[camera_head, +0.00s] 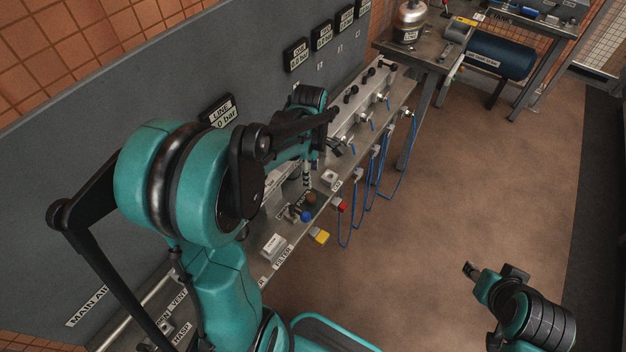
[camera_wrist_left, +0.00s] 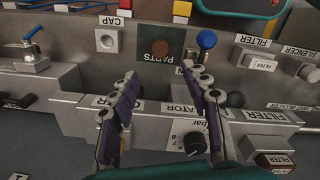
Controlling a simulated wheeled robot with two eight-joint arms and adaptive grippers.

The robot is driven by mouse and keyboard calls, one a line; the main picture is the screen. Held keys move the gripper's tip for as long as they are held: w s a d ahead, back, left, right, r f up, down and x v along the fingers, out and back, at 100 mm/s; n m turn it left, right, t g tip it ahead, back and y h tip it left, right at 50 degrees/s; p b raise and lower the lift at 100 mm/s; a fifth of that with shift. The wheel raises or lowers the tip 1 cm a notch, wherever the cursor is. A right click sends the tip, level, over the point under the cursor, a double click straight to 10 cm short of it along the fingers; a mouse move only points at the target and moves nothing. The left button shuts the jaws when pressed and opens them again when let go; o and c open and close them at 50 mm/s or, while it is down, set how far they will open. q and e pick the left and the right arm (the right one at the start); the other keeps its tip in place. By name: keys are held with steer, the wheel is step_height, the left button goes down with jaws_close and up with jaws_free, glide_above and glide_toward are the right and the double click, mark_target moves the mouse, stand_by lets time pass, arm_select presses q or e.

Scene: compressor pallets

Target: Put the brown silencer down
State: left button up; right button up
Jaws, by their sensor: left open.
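The brown silencer (camera_head: 311,198) stands on the dark parts mat (camera_wrist_left: 146,57) on the bench; its round brown top shows in the left wrist view (camera_wrist_left: 160,48). My left gripper (camera_wrist_left: 160,82) is open and empty, its two dark fingers wide apart above the bench. The silencer shows beyond the fingertips in that view, apart from them. In the head view my left gripper (camera_head: 307,176) is just behind the silencer, partly hidden by my arm. My right gripper (camera_head: 491,268) hangs over the floor at the lower right, away from the bench; its jaw state is unclear.
A blue knob (camera_wrist_left: 206,39) stands close beside the mat. A block labelled CAP (camera_wrist_left: 107,40) is on its other side. Filter blocks (camera_head: 273,245), red and yellow boxes (camera_head: 319,236) and blue hoses (camera_head: 384,160) line the front edge. Open floor lies to the right.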

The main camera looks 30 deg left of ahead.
arm_select(q)
steer(key=s+d+r+m+t, duration=0.7)
steer(key=s+d+m, duration=0.3)
steer(key=m, duration=1.1)
steer(key=shift+s+d+r, duration=0.25)
steer(key=shift+d+r, duration=0.1)
steer(key=shift+r, duration=0.15)
